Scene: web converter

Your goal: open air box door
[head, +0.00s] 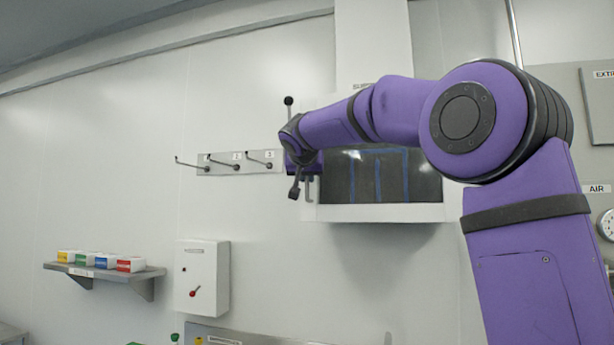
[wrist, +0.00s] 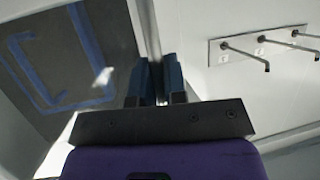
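The wall box with a dark window marked with blue lines (head: 378,180) is behind my arm in the head view. Its dark panel with blue lines (wrist: 55,70) fills the left of the wrist view. A pale upright edge or bar (wrist: 147,30) runs down to my gripper (wrist: 156,85). The two dark blue fingers are close together with a narrow gap. I cannot tell whether they grip the bar. In the head view my gripper is at the box's left side, mostly hidden by my wrist. A grey bracket-like handle (head: 311,188) shows just below it.
A rail with several hooks (head: 238,162) is on the wall left of the box; it also shows in the wrist view (wrist: 268,43). A black-knobbed lever (head: 288,101) rises above my wrist. A white switch box (head: 202,280) and a shelf (head: 105,271) are lower left.

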